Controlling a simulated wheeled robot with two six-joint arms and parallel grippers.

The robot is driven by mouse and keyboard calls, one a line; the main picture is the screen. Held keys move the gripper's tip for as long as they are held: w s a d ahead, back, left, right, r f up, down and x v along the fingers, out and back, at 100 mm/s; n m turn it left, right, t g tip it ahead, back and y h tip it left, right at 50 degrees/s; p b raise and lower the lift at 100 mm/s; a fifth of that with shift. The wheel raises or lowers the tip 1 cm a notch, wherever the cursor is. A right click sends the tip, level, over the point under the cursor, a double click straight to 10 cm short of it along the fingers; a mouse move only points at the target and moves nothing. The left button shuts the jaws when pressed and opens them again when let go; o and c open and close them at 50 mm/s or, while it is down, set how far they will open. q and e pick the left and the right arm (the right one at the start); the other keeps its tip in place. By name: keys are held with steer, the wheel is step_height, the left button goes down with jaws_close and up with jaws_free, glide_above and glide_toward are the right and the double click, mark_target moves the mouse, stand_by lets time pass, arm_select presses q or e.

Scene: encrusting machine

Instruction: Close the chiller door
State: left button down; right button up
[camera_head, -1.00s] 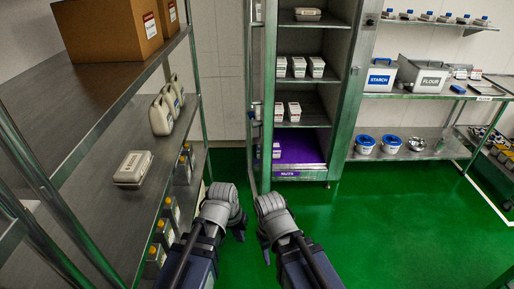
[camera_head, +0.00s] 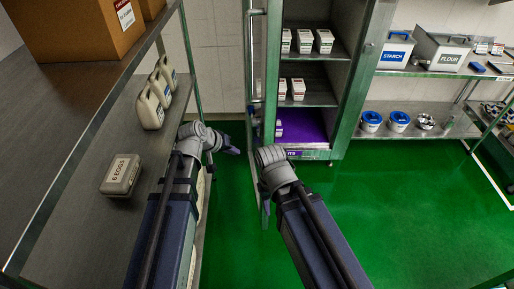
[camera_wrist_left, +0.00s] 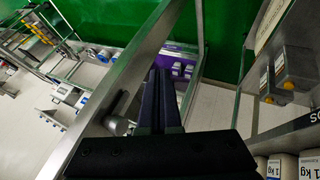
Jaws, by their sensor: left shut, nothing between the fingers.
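The chiller (camera_head: 343,75) stands open at the back, with white boxes on its shelves and a purple bottom. Its door (camera_head: 269,60) is swung out toward me and shows almost edge-on, with a handle bar on its left side. My left gripper (camera_head: 231,150) is shut and empty, just left of the door. In the left wrist view its dark fingers (camera_wrist_left: 160,98) are together, beside the door's metal frame (camera_wrist_left: 125,75); contact cannot be told. My right gripper (camera_head: 266,194) is low near the door's bottom, mostly hidden by its own wrist.
Another rack (camera_head: 425,133) stands at right. The green floor (camera_head: 400,215) is clear at the right.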

arm_select(q)
steer(key=w+d+f+b, duration=0.4)
steer(key=d+f+b, duration=0.4)
steer(key=shift+w, duration=0.4)
stand_by(0.5)
